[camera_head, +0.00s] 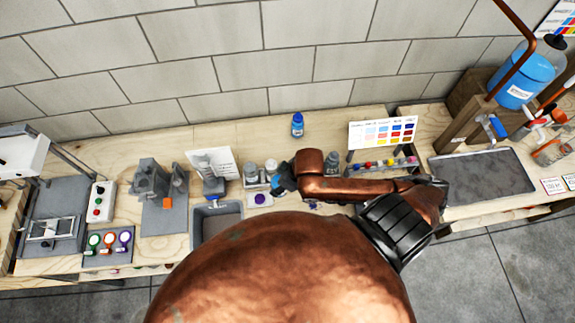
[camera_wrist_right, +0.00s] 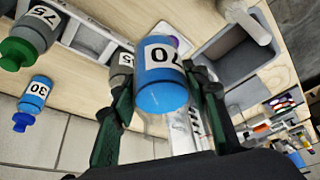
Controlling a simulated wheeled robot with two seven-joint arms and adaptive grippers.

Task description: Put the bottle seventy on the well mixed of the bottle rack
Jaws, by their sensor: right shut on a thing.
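The blue bottle marked 70 (camera_wrist_right: 160,94) is between the fingers of my right gripper (camera_wrist_right: 162,78), which is shut on it. In the head view my right gripper (camera_head: 288,180) is over the bottle rack, and the arm hides much of the rack. In the wrist view part of the pale rack (camera_wrist_right: 92,42) shows, with an empty-looking recess. A grey bottle marked 75 (camera_wrist_right: 28,42) with a green cap stands at its left. Another grey bottle (camera_wrist_right: 122,62), its number partly covered, is behind the held bottle. I cannot tell which slot is the well mixed one. My left gripper is not in view.
A blue bottle marked 30 (camera_wrist_right: 33,100) stands apart on the bench; it also shows near the wall (camera_head: 297,125). A grey sink (camera_head: 216,222) is left of the rack. A colour chart (camera_head: 383,133) and a dark tray (camera_head: 482,175) are to the right.

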